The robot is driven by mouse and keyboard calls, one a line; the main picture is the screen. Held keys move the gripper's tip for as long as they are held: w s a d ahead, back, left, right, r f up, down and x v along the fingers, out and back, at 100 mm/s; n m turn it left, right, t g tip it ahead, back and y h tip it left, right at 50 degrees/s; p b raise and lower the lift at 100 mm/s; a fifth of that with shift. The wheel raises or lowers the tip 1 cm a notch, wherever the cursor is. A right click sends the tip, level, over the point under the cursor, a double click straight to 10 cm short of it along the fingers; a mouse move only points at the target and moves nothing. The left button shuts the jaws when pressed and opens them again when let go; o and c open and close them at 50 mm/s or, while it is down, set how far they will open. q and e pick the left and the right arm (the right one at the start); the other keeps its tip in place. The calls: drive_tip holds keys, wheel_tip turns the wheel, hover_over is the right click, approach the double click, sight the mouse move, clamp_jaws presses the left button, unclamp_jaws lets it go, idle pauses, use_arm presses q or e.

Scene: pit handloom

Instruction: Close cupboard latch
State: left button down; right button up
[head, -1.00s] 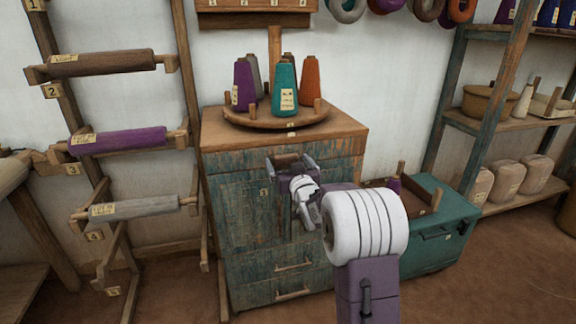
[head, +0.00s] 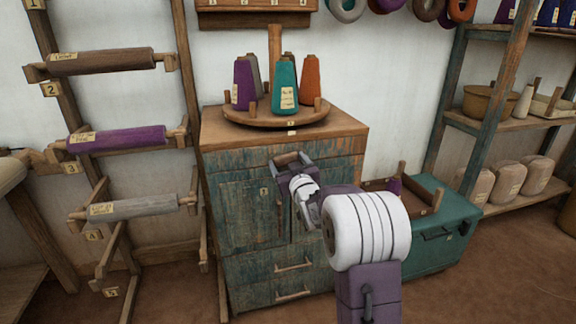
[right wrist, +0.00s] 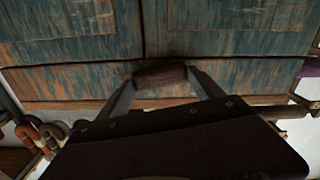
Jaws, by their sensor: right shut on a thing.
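The cupboard (head: 232,213) is a worn blue-green wooden cabinet with two doors above drawers. Its latch (head: 287,158) is a small brown wooden bar high on the door front, near the seam between the doors. My right gripper (head: 288,161) is at the cupboard front, shut on the latch. In the right wrist view the latch (right wrist: 160,77) lies between the two fingers of my right gripper (right wrist: 160,84), one at each end. The doors look closed. My gripper and wrist hide part of the right door. My left gripper is not in view.
A round wooden stand (head: 276,117) with several yarn cones sits on the cupboard top. A teal chest (head: 440,245) stands right of the cupboard. A rack with wrapped rollers (head: 118,139) stands left. Shelves (head: 490,130) are at the right. Brown floor lies in front.

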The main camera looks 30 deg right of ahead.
drive_tip(key=shift+s+d+f+n+b, duration=0.1)
drive_tip(key=shift+d+f+n+b, duration=0.25)
drive_tip(key=shift+n+b, duration=1.85)
drive_tip(key=shift+s+d+f+n+b, duration=0.1)
drive_tip(key=shift+d+f+n+b, duration=0.25)
drive_tip(key=shift+n+b, duration=1.9)
drive_tip(key=shift+d+f+n+b, duration=0.35)
drive_tip(key=shift+n+b, duration=0.75)
drive_tip(key=shift+n, duration=2.15)
drive_tip(key=shift+a+f+n, duration=0.1)
drive_tip(key=shift+n, duration=0.2)
drive_tip(key=o, duration=1.4)
drive_tip(key=shift+c, duration=0.2)
